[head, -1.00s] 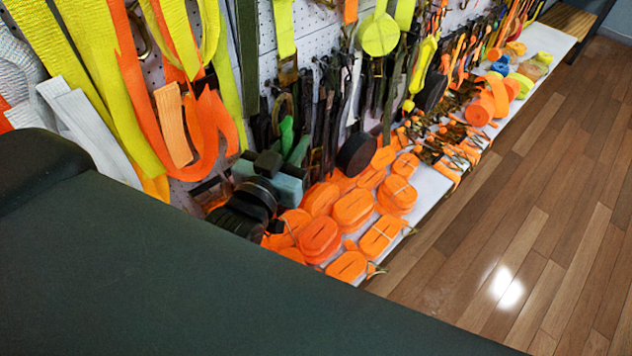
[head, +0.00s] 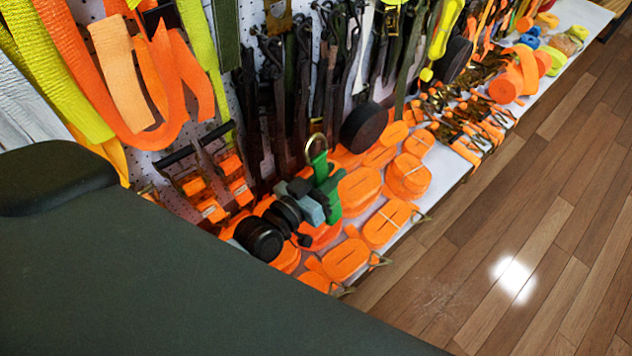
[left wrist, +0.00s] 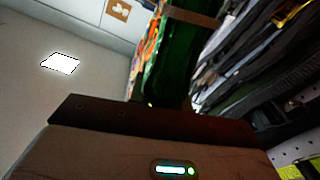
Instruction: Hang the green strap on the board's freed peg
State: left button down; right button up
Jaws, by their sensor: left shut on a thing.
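The green strap (head: 324,178) hangs upright in my left gripper (head: 308,198), with a metal ring at its top. The gripper is shut on it, out in front of the board and above the orange coils. In the left wrist view the green strap (left wrist: 172,62) rises from behind the dark gripper body. The white perforated board (head: 252,14) is mostly covered by hanging straps. I cannot tell which peg is free. My right gripper is not in view.
A white shelf below the board carries several orange strap coils (head: 385,222) and a black roll (head: 365,126). Dark straps (head: 298,90) hang close behind the gripper. Orange and yellow straps hang at left. The wooden floor (head: 500,210) at right is clear.

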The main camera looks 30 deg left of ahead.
pick_arm(q)
jog(key=w+a+f+n+y+b, duration=0.1)
jog(key=w+a+f+b, duration=0.1)
jog(key=f, duration=0.4)
jog(key=w+a+f+n+y+b, duration=0.2)
jog(key=w+a+f+b, duration=0.1)
jog(key=a+f, duration=0.2)
notch_tip(320, 180, down, 3)
jog(key=shift+w+a+r+t, duration=0.2)
jog(key=shift+w+a+t, duration=0.05)
jog(key=shift+w+t, duration=0.05)
jog(key=shift+a+b, duration=0.1)
jog(key=shift+b, duration=0.2)
jog(key=shift+w+a+f+b, duration=0.35)
jog(key=shift+w+a+b, duration=0.25)
jog(key=shift+a+b, duration=0.7)
jog(key=shift+w+a+f+b, duration=0.3)
jog(key=shift+w+a+b, duration=0.5)
jog(key=shift+a, duration=0.85)
jog(key=shift+w+a+f+b, duration=0.35)
jog(key=shift+w+a+b, duration=0.1)
jog(key=shift+a+b, duration=0.95)
